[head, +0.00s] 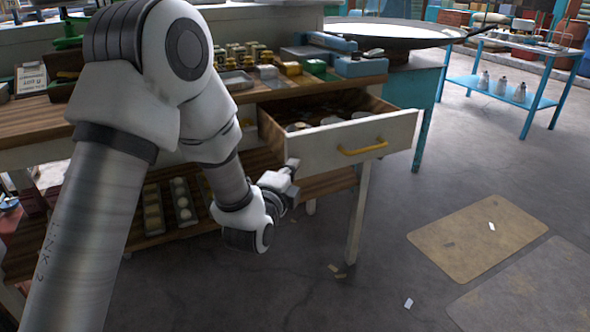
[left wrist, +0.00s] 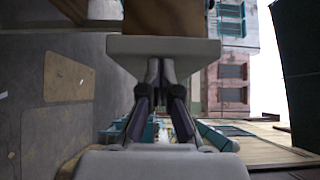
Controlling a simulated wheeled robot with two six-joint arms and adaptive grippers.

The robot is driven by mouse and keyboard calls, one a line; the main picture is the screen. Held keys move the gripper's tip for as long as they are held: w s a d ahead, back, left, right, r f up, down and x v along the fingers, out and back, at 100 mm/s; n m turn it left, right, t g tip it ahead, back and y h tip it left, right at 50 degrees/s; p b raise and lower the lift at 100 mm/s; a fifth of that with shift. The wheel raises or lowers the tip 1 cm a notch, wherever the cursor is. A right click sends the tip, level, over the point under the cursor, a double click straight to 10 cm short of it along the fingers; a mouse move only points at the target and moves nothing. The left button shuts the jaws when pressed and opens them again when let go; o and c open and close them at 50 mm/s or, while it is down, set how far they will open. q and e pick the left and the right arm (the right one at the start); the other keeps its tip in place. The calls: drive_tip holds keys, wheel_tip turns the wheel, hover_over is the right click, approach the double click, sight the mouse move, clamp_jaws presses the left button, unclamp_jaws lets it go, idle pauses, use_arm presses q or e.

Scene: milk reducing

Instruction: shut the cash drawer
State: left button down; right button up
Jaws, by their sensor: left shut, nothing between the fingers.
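The cash drawer (head: 335,146) is pulled out of the wooden counter, with a white front and a yellow handle (head: 363,147). Coins or similar small items lie inside it. My left gripper (head: 292,166) is shut and empty, near the lower left end of the drawer front and left of the handle. In the left wrist view the closed fingertips (left wrist: 162,64) point at a pale panel (left wrist: 200,48) with brown wood beyond it. Whether they touch it I cannot tell. My right gripper is not in view.
The counter (head: 385,77) carries small boxes and a blue device. Trays of goods (head: 183,202) sit on the shelf below. A large pan (head: 390,30) stands behind on a teal base. The floor in front of the drawer is clear except for flat mats (head: 478,238) and scraps.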

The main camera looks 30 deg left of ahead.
sight(268, 134)
use_arm(q)
drive_tip(key=w+a+p, duration=0.1)
drive_tip(key=w+a, duration=0.2)
drive_tip(key=a, duration=0.1)
drive_tip(key=w+a+p, duration=0.1)
drive_tip(key=w+a, duration=0.2)
drive_tip(key=a, duration=0.1)
drive_tip(key=w+a+p, duration=0.2)
drive_tip(key=w+a, duration=0.1)
drive_tip(key=a, duration=0.1)
drive_tip(key=shift+w, duration=0.15)
drive_tip(key=shift+w+a, duration=0.5)
drive_tip(key=shift+a, duration=0.1)
